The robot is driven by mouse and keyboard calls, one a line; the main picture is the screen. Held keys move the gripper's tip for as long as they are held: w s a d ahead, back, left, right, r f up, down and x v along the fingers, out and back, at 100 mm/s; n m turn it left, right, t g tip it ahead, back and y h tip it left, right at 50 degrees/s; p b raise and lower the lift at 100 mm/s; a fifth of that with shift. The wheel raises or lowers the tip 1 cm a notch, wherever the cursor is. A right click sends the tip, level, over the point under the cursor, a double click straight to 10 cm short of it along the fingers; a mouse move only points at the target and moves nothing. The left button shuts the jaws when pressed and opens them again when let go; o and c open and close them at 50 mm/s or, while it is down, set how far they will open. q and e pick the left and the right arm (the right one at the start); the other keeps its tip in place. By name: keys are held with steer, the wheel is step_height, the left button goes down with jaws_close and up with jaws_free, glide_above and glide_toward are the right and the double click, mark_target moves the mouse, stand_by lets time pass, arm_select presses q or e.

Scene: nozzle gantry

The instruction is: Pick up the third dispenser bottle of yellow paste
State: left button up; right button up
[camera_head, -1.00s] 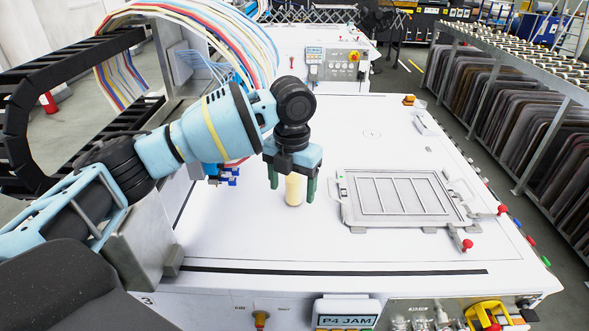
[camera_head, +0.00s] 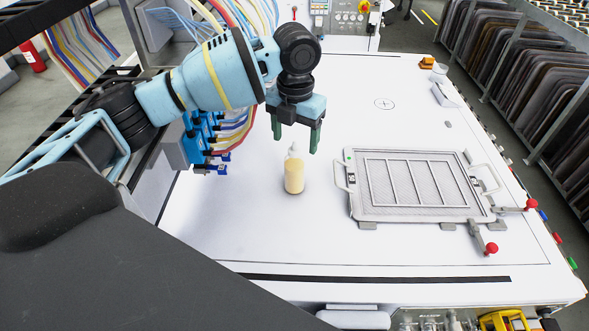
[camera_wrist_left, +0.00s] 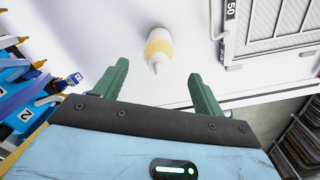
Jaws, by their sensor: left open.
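One bottle of yellow paste (camera_head: 294,176) with a white nozzle stands upright on the white table. My left gripper (camera_head: 295,145) is open, its green fingers apart and empty, above and behind the bottle in the head view. In the left wrist view the bottle (camera_wrist_left: 158,46) shows beyond the gap between the green fingertips (camera_wrist_left: 158,72), apart from both, with its nozzle toward the gripper. My right gripper is not in view.
A grey framed screen (camera_head: 415,186) with handles lies right of the bottle, with red-knobbed clamps (camera_head: 491,248) at its side. Blue nozzle valves (camera_head: 203,140) with hoses stand to the left. The table (camera_head: 260,225) around the bottle is clear.

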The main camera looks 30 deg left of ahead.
mark_target(295, 149)
arm_select(q)
steer(key=shift+w+a+f, duration=0.1)
steer(key=shift+f, duration=3.25)
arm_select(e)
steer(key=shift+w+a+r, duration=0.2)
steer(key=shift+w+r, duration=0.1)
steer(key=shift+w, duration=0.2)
arm_select(q)
steer(key=shift+c, duration=0.4)
steer(key=c, duration=1.1)
steer(key=shift+c, duration=0.2)
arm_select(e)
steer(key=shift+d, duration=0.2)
arm_select(q)
steer(key=shift+r, duration=0.1)
